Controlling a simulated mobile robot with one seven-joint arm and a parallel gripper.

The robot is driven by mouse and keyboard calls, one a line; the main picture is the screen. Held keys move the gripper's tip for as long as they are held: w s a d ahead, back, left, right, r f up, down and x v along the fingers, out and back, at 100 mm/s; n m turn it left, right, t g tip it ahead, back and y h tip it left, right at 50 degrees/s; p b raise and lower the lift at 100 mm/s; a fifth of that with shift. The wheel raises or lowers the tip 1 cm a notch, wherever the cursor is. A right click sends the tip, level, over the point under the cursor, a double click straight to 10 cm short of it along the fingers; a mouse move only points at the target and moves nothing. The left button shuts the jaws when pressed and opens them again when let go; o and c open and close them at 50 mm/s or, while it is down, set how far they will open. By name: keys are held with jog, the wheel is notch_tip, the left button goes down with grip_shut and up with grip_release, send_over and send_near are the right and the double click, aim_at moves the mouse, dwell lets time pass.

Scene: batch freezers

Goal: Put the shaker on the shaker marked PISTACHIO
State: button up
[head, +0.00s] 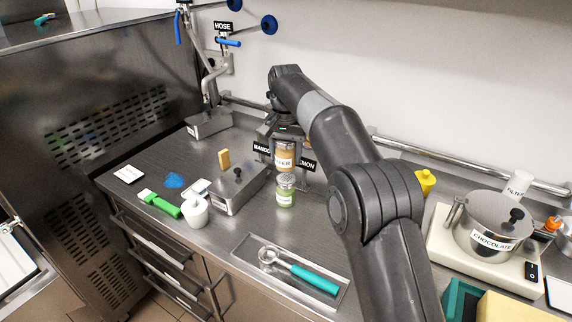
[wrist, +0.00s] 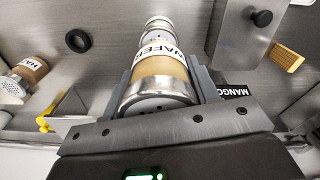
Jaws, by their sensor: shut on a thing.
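My gripper (head: 285,160) is shut on a shaker (head: 285,152) with tan contents, a metal end and a white label ending in "FER". The wrist view shows this held shaker (wrist: 160,70) between the fingers. A green-filled shaker (head: 286,190) with a metal lid and white label stands upright on the counter. Its label is too small to read. In the head view the held shaker is directly above the green one in the picture. Whether they touch or a small gap remains, I cannot tell. In the wrist view a metal rim (wrist: 158,22) shows beyond the held shaker.
MANGO (head: 262,148) and LEMON (head: 307,164) signs flank my gripper. A steel box with a black knob (head: 237,172) stands left. A tray with a teal-handled scoop (head: 308,278) lies in front. Another tan shaker (wrist: 32,68) shows in the wrist view. A CHOCOLATE pot (head: 490,235) stands right.

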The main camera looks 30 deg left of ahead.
aim_at(286, 165)
jog(key=shift+f, duration=1.9)
jog(key=shift+f, duration=0.15)
jog(key=o, duration=1)
jog(key=shift+o, duration=0.2)
notch_tip(286, 165, up, 11)
jog(key=shift+f, duration=0.15)
jog(key=shift+r, duration=0.85)
jog(key=shift+d, duration=0.1)
